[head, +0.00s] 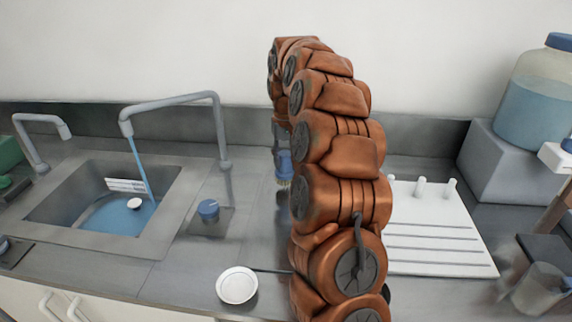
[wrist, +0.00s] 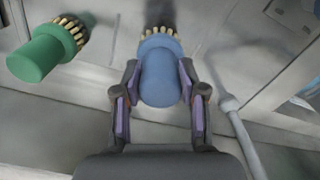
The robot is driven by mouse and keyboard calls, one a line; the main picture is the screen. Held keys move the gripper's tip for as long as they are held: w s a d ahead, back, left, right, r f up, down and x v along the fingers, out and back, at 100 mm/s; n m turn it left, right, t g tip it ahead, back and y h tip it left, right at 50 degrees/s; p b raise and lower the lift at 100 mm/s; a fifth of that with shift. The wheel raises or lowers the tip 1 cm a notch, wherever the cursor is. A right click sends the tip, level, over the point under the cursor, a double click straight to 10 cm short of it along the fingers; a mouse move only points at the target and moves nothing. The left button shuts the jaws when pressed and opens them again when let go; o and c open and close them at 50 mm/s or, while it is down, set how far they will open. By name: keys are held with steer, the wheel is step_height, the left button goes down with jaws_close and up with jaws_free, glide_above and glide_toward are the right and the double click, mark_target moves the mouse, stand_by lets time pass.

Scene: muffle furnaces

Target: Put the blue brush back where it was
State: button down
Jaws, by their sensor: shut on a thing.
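The blue brush (wrist: 162,72) is between the two fingers of my gripper (wrist: 160,88) in the wrist view, with its pale bristles pointing away from the palm. My gripper is shut on its blue body. In the head view the blue brush (head: 284,165) shows just left of my arm, bristles down, above the grey counter (head: 180,250). My gripper is mostly hidden there by my arm. I cannot tell how far the bristles are from the surface below.
A green brush (wrist: 42,57) is left of the blue one in the wrist view. The sink (head: 60,190), faucet (head: 180,101) and a blue-topped item (head: 208,209) are left of my arm. A white dish (head: 237,286) is in front; a white pegged board (head: 435,235) is right.

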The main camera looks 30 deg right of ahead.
mark_target(286, 166)
steer(key=shift+f+p, duration=0.35)
steer(key=shift+f, duration=1.05)
steer(key=shift+f, duration=0.1)
steer(key=c, duration=0.7)
jaws_free()
steer(key=shift+o, duration=0.2)
step_height(286, 166, up, 12)
steer(key=shift+f+b, duration=0.15)
steer(key=shift+b, duration=0.9)
steer(key=shift+r, duration=0.25)
